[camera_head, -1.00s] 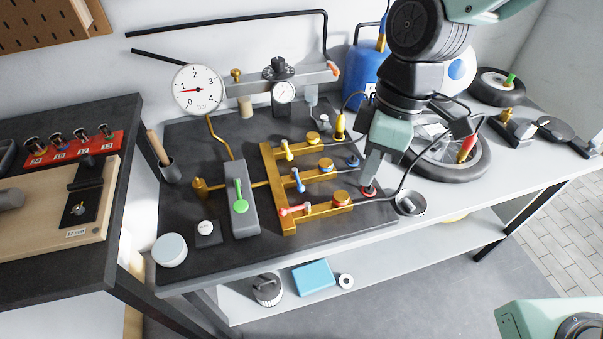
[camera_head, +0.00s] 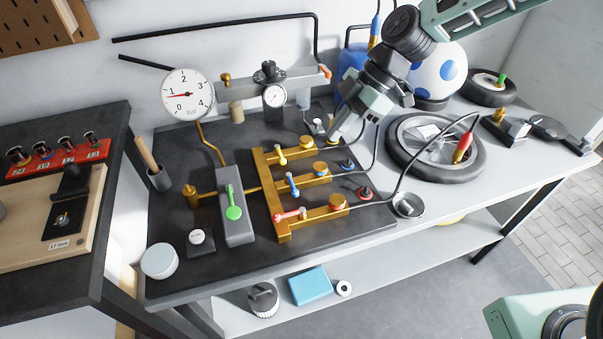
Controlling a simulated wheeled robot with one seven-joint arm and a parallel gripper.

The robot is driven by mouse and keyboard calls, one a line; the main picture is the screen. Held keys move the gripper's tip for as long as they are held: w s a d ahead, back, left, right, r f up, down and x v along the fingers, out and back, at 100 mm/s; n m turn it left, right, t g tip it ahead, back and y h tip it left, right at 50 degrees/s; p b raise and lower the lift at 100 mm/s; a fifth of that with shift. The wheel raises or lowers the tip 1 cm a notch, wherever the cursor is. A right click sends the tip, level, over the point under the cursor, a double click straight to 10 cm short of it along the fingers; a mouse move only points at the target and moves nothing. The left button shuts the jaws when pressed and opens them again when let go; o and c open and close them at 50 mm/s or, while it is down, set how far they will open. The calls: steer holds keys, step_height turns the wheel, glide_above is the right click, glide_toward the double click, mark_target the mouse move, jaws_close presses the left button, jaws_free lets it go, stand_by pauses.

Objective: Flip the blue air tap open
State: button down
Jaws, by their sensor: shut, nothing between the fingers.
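The blue air tap (camera_head: 292,184) is a small lever on the middle branch of a brass manifold (camera_head: 266,200). Its lever appears to stand crosswise to that branch. A yellow tap (camera_head: 281,156) sits on the back branch, and a red tap (camera_head: 291,214) on the front branch lies roughly along it. My gripper (camera_head: 334,137) is shut and empty, pointing down at the back right of the manifold, behind and to the right of the blue tap and apart from it. The arm hides what is right behind the gripper.
A gauge (camera_head: 187,95) and a green lever (camera_head: 233,204) are left of the manifold. A wheel (camera_head: 435,147) lies to the right, with a hose (camera_head: 404,178) looping beside it. A regulator bar (camera_head: 245,82) runs along the back.

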mark_target(292, 185)
steer(key=shift+a+f, duration=0.1)
steer(key=p+x, duration=0.3)
steer(key=x, duration=1)
steer(key=shift+s+a+f, duration=0.1)
steer(key=shift+s+f, duration=0.05)
steer(key=shift+f, duration=0.2)
